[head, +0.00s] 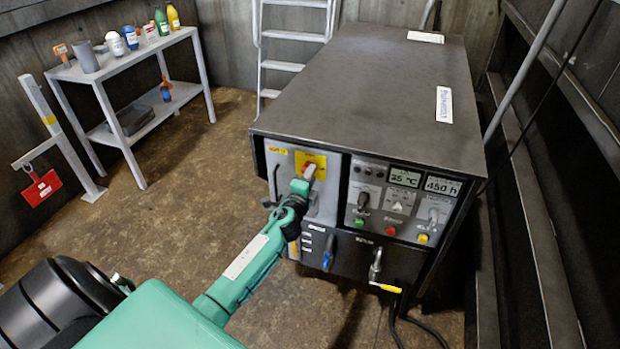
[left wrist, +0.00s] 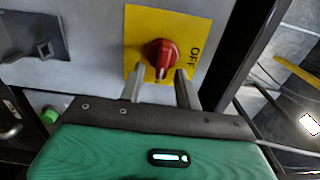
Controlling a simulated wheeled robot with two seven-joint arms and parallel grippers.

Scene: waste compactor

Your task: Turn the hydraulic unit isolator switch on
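The isolator switch is a red rotary knob (left wrist: 161,52) on a yellow plate (left wrist: 146,22) on the front of the hydraulic unit. The word OFF is printed sideways on the plate, right of the knob in the left wrist view. The knob's grip and pale mark point down in that view. In the head view the red knob (head: 309,171) shows just above my left gripper (head: 301,186). In the left wrist view my left gripper (left wrist: 160,76) is open, with a finger on each side of the knob's lower end and gaps visible. My right gripper is not in view.
The hydraulic unit's cabinet (head: 370,85) has other switches, buttons, displays and a blue-handled valve (head: 328,254) below the knob. A yellow-handled lever (head: 385,287) sticks out lower right. A shelf table (head: 130,62) with bottles stands at the left. The floor between is clear.

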